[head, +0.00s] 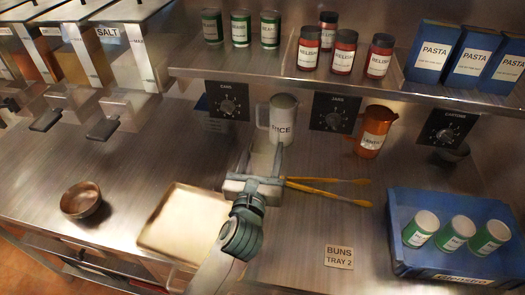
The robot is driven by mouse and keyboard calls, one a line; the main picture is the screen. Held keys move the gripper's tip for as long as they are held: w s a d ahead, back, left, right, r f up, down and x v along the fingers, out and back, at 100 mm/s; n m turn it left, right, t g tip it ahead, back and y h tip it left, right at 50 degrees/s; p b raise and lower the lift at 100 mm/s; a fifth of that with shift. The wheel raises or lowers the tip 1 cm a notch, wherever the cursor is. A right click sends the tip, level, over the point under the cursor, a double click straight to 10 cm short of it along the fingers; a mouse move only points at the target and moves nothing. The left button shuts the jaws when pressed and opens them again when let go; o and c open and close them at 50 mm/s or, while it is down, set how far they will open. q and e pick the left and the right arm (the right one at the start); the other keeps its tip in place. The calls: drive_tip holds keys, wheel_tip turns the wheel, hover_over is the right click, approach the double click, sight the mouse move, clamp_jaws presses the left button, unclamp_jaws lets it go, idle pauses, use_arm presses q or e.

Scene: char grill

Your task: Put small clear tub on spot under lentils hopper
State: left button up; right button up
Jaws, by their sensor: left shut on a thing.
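My left gripper (262,178) is in the middle of the counter, pointing away from me. It is shut on a pale, see-through piece that looks like the small clear tub (262,158); the fingers hide part of it. A row of hoppers with dark levers is at the upper left. The nearest is labelled SALT (135,50). Beside it are one with yellowish contents (82,60) and one with orange-brown contents (34,58). I cannot read which is lentils, and the spot under it is unclear. My right gripper is out of view.
A white pitcher (284,112) stands just behind the gripper, with an orange jug (374,135) further right. Yellow-handled tongs (325,191) lie beside the gripper. A pale tray (152,243) and metal bowl (82,200) are left. A blue crate (440,268) holds cans. Counter before the hoppers is clear.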

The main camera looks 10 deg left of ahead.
use_arm(q)
drive_tip(key=shift+a+f, duration=0.1)
drive_tip(key=shift+s+a+f, duration=0.2)
drive_tip(key=shift+s+f, duration=0.05)
drive_tip(key=s+a+f+b, duration=0.6)
drive_tip(key=s+a, duration=0.5)
drive_tip(key=s, duration=0.2)
drive_tip(key=shift+a+f+y, duration=0.15)
drive_tip(key=shift+a+y, duration=0.15)
drive_tip(key=shift+a, duration=0.15)
